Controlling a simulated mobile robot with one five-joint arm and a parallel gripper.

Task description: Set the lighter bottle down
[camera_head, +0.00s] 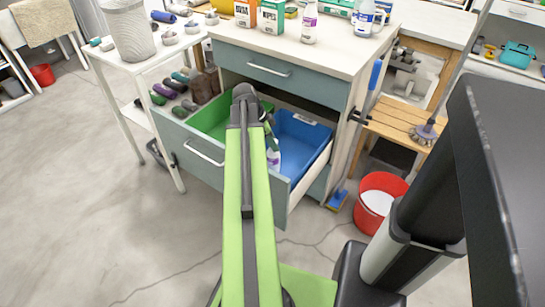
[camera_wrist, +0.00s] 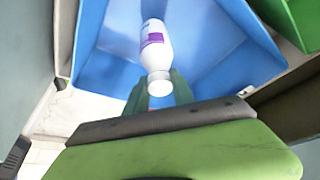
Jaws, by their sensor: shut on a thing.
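A white bottle with a purple label (camera_head: 273,157) hangs in my gripper (camera_head: 268,124), inside the open drawer at the blue bin (camera_head: 303,138). The wrist view shows the bottle (camera_wrist: 155,42) with its white cap end toward my gripper (camera_wrist: 160,92), whose green fingers are shut on it at that end. The blue bin's walls (camera_wrist: 222,45) surround the bottle in that view. I cannot tell whether its base touches the bin floor. My arm hides part of the drawer in the head view.
A green bin (camera_head: 209,121) stands beside the blue bin in the drawer (camera_head: 205,158). The cabinet top (camera_head: 330,50) above holds boxes and more bottles (camera_head: 309,24). A red bucket (camera_head: 366,218) stands on the floor at right.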

